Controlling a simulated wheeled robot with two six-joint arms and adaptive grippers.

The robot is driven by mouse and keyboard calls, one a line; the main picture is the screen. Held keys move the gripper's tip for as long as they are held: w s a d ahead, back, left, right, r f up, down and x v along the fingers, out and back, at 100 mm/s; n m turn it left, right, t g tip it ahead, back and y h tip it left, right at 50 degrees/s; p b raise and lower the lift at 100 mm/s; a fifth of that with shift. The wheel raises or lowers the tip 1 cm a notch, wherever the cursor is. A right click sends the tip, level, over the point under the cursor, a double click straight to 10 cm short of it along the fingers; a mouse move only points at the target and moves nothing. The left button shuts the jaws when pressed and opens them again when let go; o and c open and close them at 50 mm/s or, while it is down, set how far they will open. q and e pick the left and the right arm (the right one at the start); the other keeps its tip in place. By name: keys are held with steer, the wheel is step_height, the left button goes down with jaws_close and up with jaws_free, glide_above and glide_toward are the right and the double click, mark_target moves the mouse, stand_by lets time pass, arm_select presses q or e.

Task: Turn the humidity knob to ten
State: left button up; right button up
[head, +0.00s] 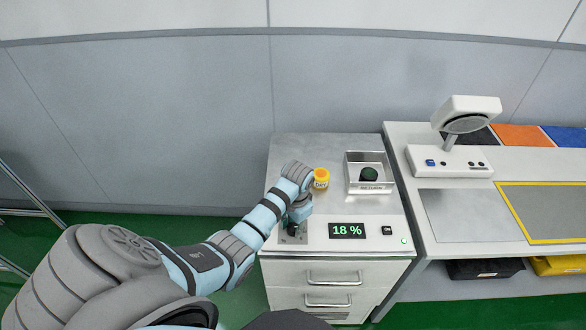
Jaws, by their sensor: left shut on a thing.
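The control cabinet (340,144) stands in the middle of the head view. Its display (347,230) reads 18 % in green digits. My left arm reaches in from the lower left, and my left gripper (293,229) points down at the front left of the cabinet top, just left of the display. It is shut on the humidity knob, which is mostly hidden by the gripper and wrist. My right gripper is out of view.
A yellow-orange jar (321,179) stands close behind my left gripper. A metal tray marked RETURN (369,188) holds a dark green round thing (369,174). A small button (387,230) sits right of the display. A bench with a white lamp-like device (466,117) adjoins on the right.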

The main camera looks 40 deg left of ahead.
mark_target(294, 228)
arm_select(q)
steer(key=shift+m, duration=0.4)
steer(key=o, duration=1.2)
steer(key=shift+c, duration=0.2)
steer(key=r, duration=0.7)
steer(key=shift+d+r, duration=0.25)
steer(key=shift+r, duration=0.05)
